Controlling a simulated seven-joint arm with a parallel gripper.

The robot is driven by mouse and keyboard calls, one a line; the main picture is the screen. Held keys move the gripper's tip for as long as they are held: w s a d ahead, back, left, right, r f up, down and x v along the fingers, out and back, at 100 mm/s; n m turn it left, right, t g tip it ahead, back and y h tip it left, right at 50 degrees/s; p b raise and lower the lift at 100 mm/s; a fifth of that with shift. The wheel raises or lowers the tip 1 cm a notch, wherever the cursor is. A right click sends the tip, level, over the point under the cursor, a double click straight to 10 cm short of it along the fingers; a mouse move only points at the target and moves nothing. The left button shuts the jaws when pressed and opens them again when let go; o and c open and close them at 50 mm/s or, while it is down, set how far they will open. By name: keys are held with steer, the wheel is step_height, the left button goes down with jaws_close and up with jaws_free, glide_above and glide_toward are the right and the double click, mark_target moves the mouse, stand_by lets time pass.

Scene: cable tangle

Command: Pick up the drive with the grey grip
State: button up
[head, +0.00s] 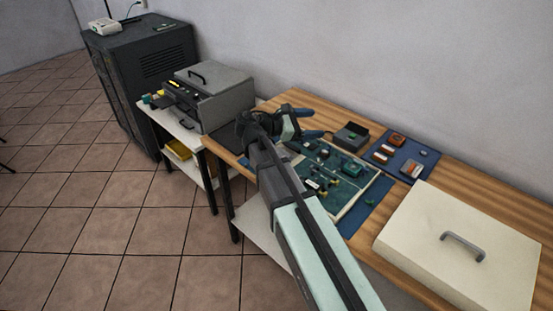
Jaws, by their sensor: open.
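My gripper (311,123) is open and appears empty, left of the mat and over the back-left part of the table. My arm hides part of the table.
A framed green board (351,199) with small parts lies in the middle of the table. A dark open box (351,135) stands behind it. A large cream lid or case (412,226) with a grey handle fills the right. A grey machine (224,91) stands left.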

steer(key=w+d+r+m+g+y, duration=0.2)
steer(key=w+d+r+y, duration=0.1)
steer(key=d+y, duration=0.15)
steer(key=a+f+n+g+y, duration=0.35)
steer(key=a+n+y, duration=0.75)
steer(key=a, duration=0.4)
steer(key=shift+t+h, duration=0.25)
steer(key=shift+t, duration=0.1)
steer(key=shift+s+d+f, duration=0.1)
steer(key=shift+s+f, duration=0.05)
steer(key=shift+f, duration=3.3)
steer(key=shift+s+f, duration=0.1)
steer(key=shift+f, duration=3.3)
steer(key=shift+c, duration=0.4)
steer(key=c, duration=0.8)
